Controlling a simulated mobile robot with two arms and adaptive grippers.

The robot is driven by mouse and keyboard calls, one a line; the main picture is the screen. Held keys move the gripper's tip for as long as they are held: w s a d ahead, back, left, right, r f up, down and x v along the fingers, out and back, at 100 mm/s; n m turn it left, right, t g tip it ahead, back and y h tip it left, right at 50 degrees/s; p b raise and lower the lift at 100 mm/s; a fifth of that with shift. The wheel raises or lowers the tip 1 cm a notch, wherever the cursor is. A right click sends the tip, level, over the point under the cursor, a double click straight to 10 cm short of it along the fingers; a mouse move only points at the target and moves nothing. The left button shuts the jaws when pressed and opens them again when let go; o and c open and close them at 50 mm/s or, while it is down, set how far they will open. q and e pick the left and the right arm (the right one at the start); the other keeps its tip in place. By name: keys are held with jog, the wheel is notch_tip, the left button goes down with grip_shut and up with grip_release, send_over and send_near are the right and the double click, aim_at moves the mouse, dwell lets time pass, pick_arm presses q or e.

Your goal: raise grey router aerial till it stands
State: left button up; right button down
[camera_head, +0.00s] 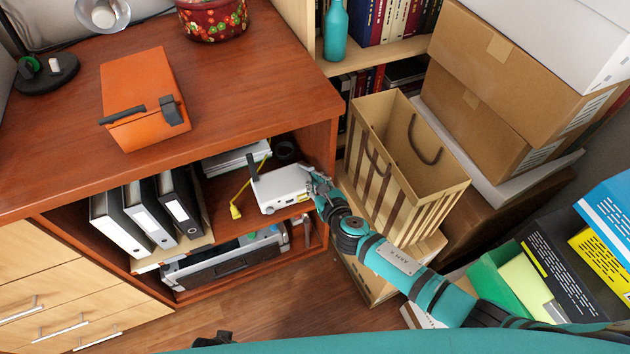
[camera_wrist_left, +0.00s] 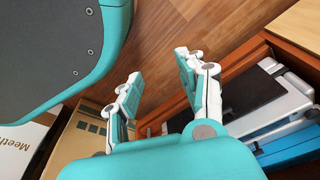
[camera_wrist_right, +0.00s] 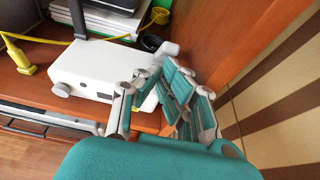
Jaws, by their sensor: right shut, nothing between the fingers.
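The white router (camera_head: 283,188) sits on the upper shelf of the open cabinet bay; it also shows in the right wrist view (camera_wrist_right: 88,68). My right gripper (camera_head: 314,182) is shut and empty at that end. My left gripper (camera_wrist_left: 160,82) is open and empty above the floor.
A yellow cable with a plug (camera_head: 235,210) lies left of the router. Several binders (camera_head: 147,213) stand further left. The cabinet's side panel (camera_wrist_right: 232,60) is close to my right gripper. A striped paper bag (camera_head: 427,185) stands right of the cabinet.

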pick_arm(q)
jog(key=shift+s+a+f, duration=0.1)
jog(key=shift+s+f, duration=0.65)
pick_arm(e)
jog(key=v, duration=1.2)
jog(key=shift+r, duration=0.25)
